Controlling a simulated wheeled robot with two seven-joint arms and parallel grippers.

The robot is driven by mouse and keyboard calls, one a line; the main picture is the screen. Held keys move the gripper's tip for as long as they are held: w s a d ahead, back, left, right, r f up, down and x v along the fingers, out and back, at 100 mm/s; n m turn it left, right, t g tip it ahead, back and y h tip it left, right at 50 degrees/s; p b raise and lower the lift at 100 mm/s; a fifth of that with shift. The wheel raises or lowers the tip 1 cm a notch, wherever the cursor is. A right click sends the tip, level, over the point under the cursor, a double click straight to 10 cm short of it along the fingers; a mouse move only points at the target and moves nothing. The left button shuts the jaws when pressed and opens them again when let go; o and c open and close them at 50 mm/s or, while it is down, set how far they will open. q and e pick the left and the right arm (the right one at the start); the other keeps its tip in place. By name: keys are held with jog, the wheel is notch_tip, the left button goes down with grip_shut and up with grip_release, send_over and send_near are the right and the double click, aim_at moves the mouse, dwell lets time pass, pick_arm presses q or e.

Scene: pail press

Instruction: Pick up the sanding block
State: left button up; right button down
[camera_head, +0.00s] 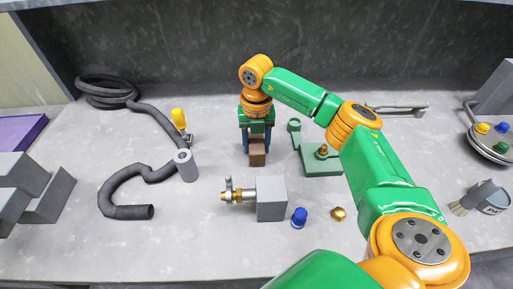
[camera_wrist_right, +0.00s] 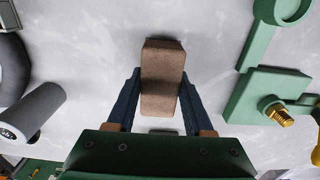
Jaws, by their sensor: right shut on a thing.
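The sanding block (camera_head: 257,154) is a small brown block at the middle of the table in the head view. My right gripper (camera_head: 257,145) comes down over it from behind with its fingers on either side. In the right wrist view the block (camera_wrist_right: 161,80) sits between the two dark blue fingers of the right gripper (camera_wrist_right: 160,100), which are shut on it. I cannot tell whether the block touches the table. My left gripper is in neither view.
A green fixture (camera_head: 322,160) with a brass fitting stands close right of the gripper. A grey block with a valve (camera_head: 271,198), a blue cap (camera_head: 299,217) and a brass piece (camera_head: 338,213) lie in front. A dark hose (camera_head: 125,211) and grey cylinder (camera_head: 186,166) are left.

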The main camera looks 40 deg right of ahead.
jog(key=s+r, duration=0.1)
jog(key=r, duration=0.1)
jog(key=s+r+b, duration=0.2)
jog(key=r, duration=0.1)
jog(key=shift+s+d+r, duration=0.1)
jog(key=shift+d+r, duration=0.1)
jog(key=shift+r, duration=0.1)
jog(key=s+d+r+p, duration=0.1)
jog(key=s+r+p, duration=0.2)
jog(key=s+r, duration=0.3)
jog(key=s, duration=0.4)
jog(key=shift+s+r, duration=0.2)
jog(key=shift+s, duration=0.2)
